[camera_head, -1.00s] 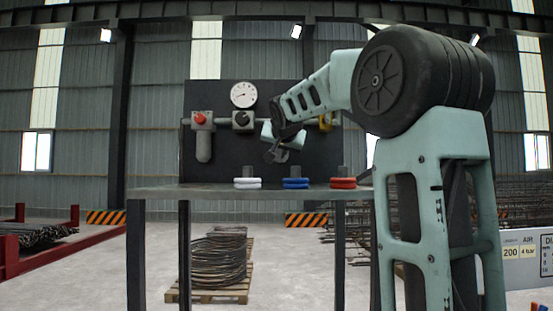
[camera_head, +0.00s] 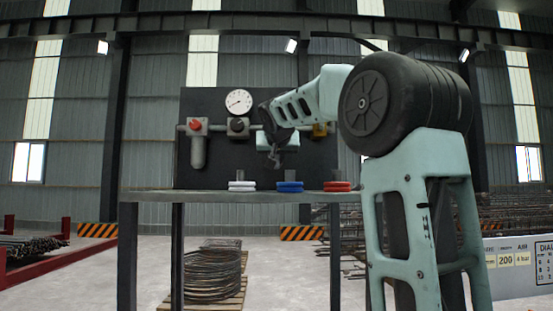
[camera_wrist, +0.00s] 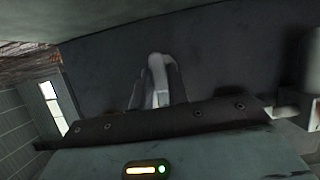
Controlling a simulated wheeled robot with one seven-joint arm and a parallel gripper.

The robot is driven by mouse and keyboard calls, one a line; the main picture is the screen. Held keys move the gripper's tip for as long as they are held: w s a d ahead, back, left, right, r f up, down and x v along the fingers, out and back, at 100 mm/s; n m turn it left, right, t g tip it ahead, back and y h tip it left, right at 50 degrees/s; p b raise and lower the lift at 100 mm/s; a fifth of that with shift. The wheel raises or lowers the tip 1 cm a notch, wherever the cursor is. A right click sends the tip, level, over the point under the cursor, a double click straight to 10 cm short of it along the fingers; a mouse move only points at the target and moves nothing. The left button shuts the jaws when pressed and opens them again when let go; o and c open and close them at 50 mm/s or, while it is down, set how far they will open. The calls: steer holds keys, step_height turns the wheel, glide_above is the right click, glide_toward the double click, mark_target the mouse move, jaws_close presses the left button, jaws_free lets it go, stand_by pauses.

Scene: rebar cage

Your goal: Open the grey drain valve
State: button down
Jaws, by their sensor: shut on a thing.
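The pale grey handle of the drain valve (camera_wrist: 157,68) stands out against the dark panel in the wrist view. My gripper (camera_wrist: 158,92) is shut on it, with one dark finger on each side. In the head view my gripper (camera_head: 274,160) is in front of the panel, below the pipe line and above the bench. There it covers the valve, so the handle's angle cannot be told from that view.
The dark panel (camera_head: 222,108) carries a dial gauge (camera_head: 239,102), a red knob (camera_head: 195,125), a black knob (camera_head: 237,125) and a yellow part (camera_head: 320,130). White (camera_head: 242,186), blue (camera_head: 290,187) and red (camera_head: 337,187) rings lie on the bench (camera_head: 205,196) below.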

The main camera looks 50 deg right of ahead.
steer(key=c, duration=1.4)
jaws_free()
steer(key=shift+f, duration=0.1)
steer(key=shift+o, duration=0.2)
steer(key=b+v, duration=0.5)
steer(key=v, duration=1.2)
steer(key=shift+r, duration=0.25)
steer(key=shift+s+a, duration=0.1)
steer(key=shift+a, duration=0.05)
